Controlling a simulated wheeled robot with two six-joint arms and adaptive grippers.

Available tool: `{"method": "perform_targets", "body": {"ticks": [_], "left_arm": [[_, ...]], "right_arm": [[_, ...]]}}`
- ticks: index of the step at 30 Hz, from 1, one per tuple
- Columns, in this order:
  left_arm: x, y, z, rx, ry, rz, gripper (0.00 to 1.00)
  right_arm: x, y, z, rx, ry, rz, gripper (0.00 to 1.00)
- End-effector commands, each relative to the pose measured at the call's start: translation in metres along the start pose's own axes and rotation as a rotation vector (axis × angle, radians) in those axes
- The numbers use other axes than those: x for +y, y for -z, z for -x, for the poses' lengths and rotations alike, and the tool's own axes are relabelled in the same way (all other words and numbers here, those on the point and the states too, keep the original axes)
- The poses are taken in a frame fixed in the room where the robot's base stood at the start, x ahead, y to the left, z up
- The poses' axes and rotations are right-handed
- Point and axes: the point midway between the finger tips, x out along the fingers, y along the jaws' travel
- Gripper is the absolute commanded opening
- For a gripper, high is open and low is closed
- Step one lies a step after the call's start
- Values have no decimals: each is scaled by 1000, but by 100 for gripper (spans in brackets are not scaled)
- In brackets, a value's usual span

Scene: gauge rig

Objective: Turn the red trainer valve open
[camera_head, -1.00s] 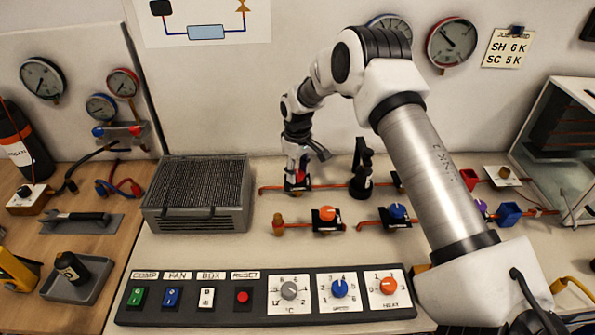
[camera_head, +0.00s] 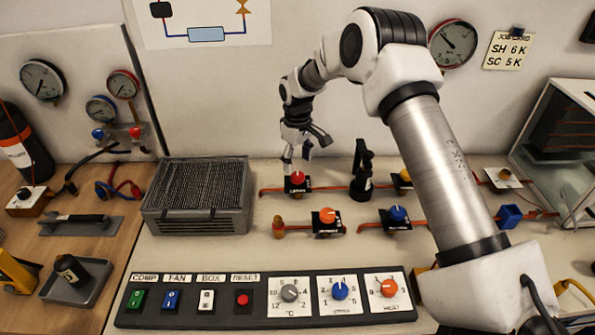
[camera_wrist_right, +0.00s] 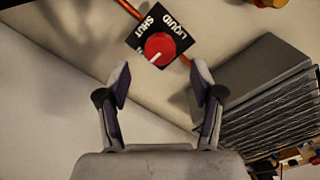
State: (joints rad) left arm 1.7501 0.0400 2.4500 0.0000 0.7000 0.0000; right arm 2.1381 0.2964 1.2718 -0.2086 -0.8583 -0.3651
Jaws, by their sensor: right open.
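The red valve knob (camera_head: 297,178) sits on a small black plate on a copper pipe, behind the orange and blue knobs. In the right wrist view the red knob (camera_wrist_right: 159,46) shows a white mark toward its lower left. Its plate carries the words LIQUID and SHUT. My right gripper (camera_head: 306,153) is just above and behind the knob, apart from it. In the wrist view its two fingers (camera_wrist_right: 161,75) are spread and empty, with the knob beyond the tips. My left gripper is not in view.
A grey finned unit (camera_head: 197,222) stands left of the valve. A black fitting (camera_head: 361,172) stands close on its right. Orange (camera_head: 327,216) and blue (camera_head: 398,213) knobs lie in front. A control panel (camera_head: 258,315) runs along the front. My right arm covers the right middle.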

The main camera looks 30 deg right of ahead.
Motion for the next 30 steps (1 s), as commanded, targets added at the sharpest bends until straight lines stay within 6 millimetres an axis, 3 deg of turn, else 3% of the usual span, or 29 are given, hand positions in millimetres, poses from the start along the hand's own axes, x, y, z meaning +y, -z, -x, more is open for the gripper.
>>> {"method": "perform_targets", "body": {"ticks": [3, 9, 26, 30], "left_arm": [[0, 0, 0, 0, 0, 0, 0], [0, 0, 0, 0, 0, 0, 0], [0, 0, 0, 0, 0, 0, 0], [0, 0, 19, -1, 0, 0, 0]], "right_arm": [[0, 1, 33, 4, -2, 1, 66], [0, 0, 65, 0, -1, 1, 66], [0, 0, 70, -1, 0, 1, 66], [0, 0, 89, 0, -1, 1, 66]]}}
